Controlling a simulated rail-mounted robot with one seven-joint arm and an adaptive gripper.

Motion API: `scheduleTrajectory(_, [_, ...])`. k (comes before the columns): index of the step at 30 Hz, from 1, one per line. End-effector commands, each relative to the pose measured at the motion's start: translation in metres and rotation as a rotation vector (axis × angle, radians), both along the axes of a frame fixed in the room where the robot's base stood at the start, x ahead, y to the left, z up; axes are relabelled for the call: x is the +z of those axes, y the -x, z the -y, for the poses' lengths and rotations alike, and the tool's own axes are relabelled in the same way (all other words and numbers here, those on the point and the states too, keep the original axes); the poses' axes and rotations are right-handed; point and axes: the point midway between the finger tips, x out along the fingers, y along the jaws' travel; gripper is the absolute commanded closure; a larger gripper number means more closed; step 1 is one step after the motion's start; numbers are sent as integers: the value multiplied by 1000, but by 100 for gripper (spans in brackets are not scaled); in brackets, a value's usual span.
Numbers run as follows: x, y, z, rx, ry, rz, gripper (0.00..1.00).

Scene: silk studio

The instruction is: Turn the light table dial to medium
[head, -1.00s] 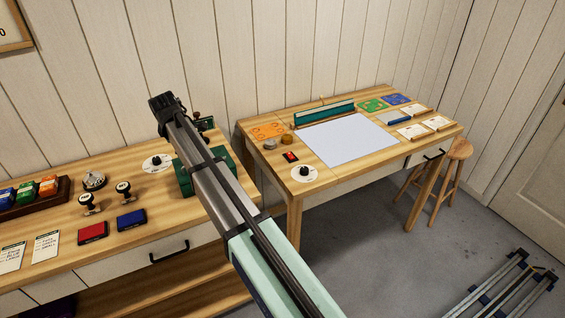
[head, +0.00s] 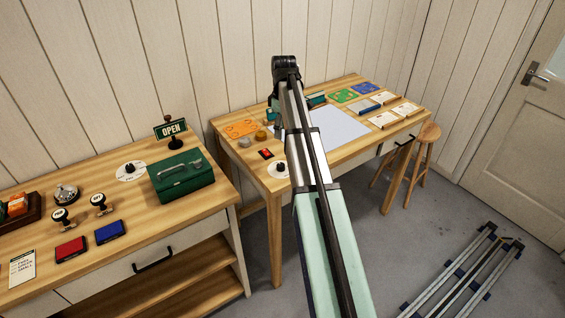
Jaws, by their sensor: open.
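The light table panel (head: 342,126) is a pale flat rectangle set in the right wooden table, partly covered by my arm. A dial (head: 278,169), a black knob on a white disc, sits at that table's front left corner. My arm passes just right of it and hides part of its disc. The knob's setting is too small to read. My gripper (head: 277,119) is at the arm's far dark end, over the back left of the right table. It is open, mostly hidden by the arm, and apart from the dial.
A second dial (head: 131,170) sits on the left table beside a green box (head: 180,175) and an OPEN sign (head: 171,130). A red switch (head: 266,153) and small round pieces lie behind the light table dial. A stool (head: 419,150) stands at right.

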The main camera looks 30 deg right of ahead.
Motion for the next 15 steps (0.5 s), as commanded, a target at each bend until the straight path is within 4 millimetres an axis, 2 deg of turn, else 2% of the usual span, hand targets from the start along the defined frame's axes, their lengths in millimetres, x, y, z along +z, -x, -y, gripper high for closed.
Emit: scheduleTrajectory(15, [-95, 5, -5, 2, 0, -2, 41])
